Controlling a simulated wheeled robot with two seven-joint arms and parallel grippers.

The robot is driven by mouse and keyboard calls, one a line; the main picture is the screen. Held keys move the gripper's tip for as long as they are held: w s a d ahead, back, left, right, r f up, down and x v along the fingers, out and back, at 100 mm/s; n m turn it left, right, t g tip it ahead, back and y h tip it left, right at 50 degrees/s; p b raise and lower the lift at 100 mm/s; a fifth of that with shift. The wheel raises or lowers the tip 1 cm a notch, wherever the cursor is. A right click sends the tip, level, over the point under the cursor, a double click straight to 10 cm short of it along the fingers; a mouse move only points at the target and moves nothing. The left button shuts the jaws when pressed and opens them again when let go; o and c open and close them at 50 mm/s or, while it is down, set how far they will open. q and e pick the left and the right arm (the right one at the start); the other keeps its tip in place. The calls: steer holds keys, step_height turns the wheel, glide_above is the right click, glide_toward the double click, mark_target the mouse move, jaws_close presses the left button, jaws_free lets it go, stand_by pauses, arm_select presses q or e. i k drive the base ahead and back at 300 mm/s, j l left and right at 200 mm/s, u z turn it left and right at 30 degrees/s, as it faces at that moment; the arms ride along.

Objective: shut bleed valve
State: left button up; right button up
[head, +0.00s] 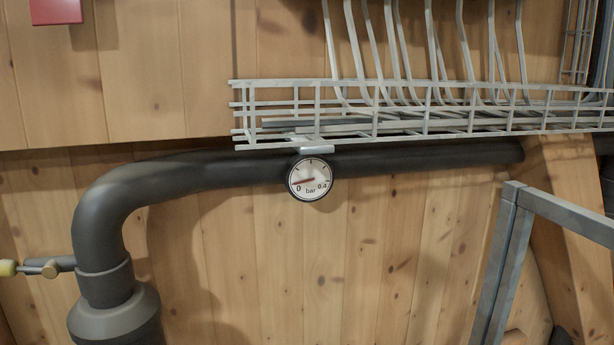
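A small side fitting at the left edge, on the dark grey pipe, looks like the bleed valve. The dark pipe (215,172) bends down at the left into a wider grey body (118,318). A round white gauge (310,179) marked 0 to 0.4 bar sits at the pipe; its red needle points close to 0. Neither of my grippers is in view.
A pale wire rack (375,128) with upright bent bars runs above the pipe. A grey metal frame (497,262) stands at the lower right. A red box (56,11) is at the top left. Wooden planks (265,260) form the wall behind.

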mark_target(9, 267)
steer(key=u, duration=1.45)
